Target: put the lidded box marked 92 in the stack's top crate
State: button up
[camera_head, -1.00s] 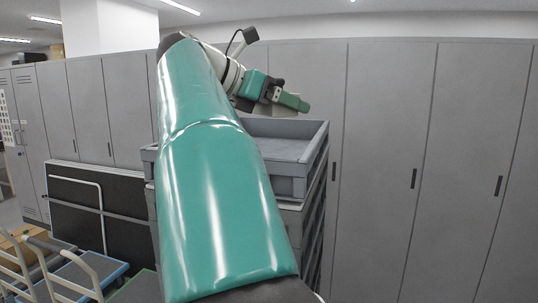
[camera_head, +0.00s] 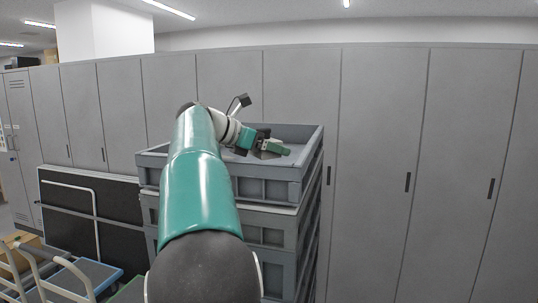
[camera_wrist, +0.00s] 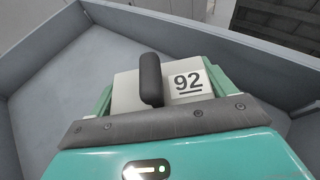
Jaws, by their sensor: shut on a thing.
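The pale lidded box (camera_wrist: 184,88) carries a white label with a black, underlined 92 in the wrist view. My gripper (camera_wrist: 160,92) is shut on it, with green fingers on either side. A dark rounded bar stands in front of the box's face. In the head view my gripper (camera_head: 278,149) is at the opening of the grey top crate (camera_head: 277,182), near its right part. The box is mostly hidden there behind the gripper. The wrist view shows the crate's bare floor (camera_wrist: 62,85) and walls around the box. I cannot tell whether the box touches the floor.
More grey crates (camera_head: 268,236) stand stacked beneath the top one. Grey lockers (camera_head: 380,150) line the wall behind. A dark folded panel (camera_head: 115,207) and trolleys (camera_head: 92,275) are to the left. The crate floor left of the box looks clear.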

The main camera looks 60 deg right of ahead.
aim_at(269, 158)
jog(key=shift+w+f, duration=0.2)
jog(key=shift+f, duration=0.85)
jog(key=shift+s, duration=0.1)
jog(key=shift+f, duration=0.15)
jog(key=shift+f, duration=0.3)
jog(key=shift+f, duration=0.15)
jog(key=o, duration=0.9)
jog(key=shift+f, duration=0.1)
jog(key=shift+o, duration=0.2)
